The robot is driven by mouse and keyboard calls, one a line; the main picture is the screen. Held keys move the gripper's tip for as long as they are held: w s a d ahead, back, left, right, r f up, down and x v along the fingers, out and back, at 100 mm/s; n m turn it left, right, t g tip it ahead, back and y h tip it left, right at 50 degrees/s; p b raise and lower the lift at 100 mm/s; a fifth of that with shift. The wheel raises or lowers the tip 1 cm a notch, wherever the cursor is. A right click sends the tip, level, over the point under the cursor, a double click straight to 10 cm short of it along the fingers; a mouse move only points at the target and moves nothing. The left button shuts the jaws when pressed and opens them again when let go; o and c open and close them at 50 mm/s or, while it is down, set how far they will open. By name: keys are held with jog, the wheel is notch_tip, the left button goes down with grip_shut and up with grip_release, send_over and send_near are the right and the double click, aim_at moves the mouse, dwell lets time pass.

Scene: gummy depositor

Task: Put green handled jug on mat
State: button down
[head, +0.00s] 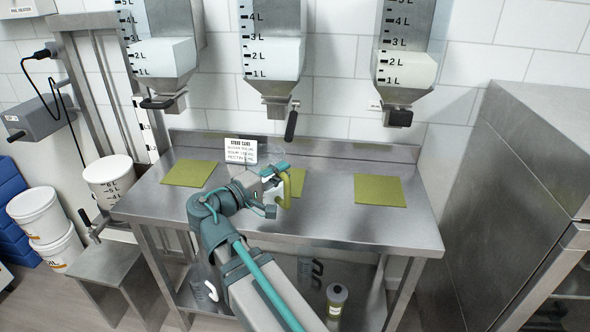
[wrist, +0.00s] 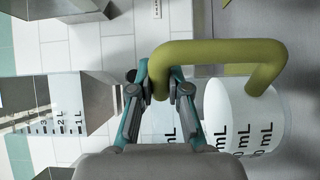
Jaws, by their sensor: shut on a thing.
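The jug's green handle (head: 291,187) shows in the head view in front of the middle green mat (head: 300,183). My gripper (head: 277,183) is shut on the handle, above the steel table. In the wrist view my gripper (wrist: 160,88) pinches one end of the green handle (wrist: 215,52). The jug's pale body (wrist: 250,125), with mL marks, lies to the right there. In the head view the body is hard to make out, and I cannot tell whether it touches the mat. Other green mats lie at left (head: 190,173) and right (head: 379,191).
Three wall dispensers (head: 272,50) hang over the steel table (head: 330,225), their outlets and levers low above it. A small sign (head: 240,151) stands at the back. A steel cabinet (head: 530,170) closes off the right. Other jugs and a bottle (head: 336,300) are on the lower shelf.

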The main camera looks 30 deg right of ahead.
jog(key=w+d+p, duration=0.4)
jog(key=w+d, duration=0.7)
jog(key=w, duration=0.4)
notch_tip(320, 180, down, 7)
jog(key=p, duration=0.1)
jog(key=shift+w+p, duration=0.25)
jog(key=shift+p, duration=0.1)
jog(key=shift+f, duration=0.2)
jog(key=c, duration=1.1)
grip_release()
jog(key=shift+c, duration=0.2)
jog(key=shift+r, duration=0.1)
jog(key=b+v, duration=0.3)
jog(key=v, duration=0.9)
jog(key=shift+r, duration=0.2)
jog(key=shift+s, duration=0.1)
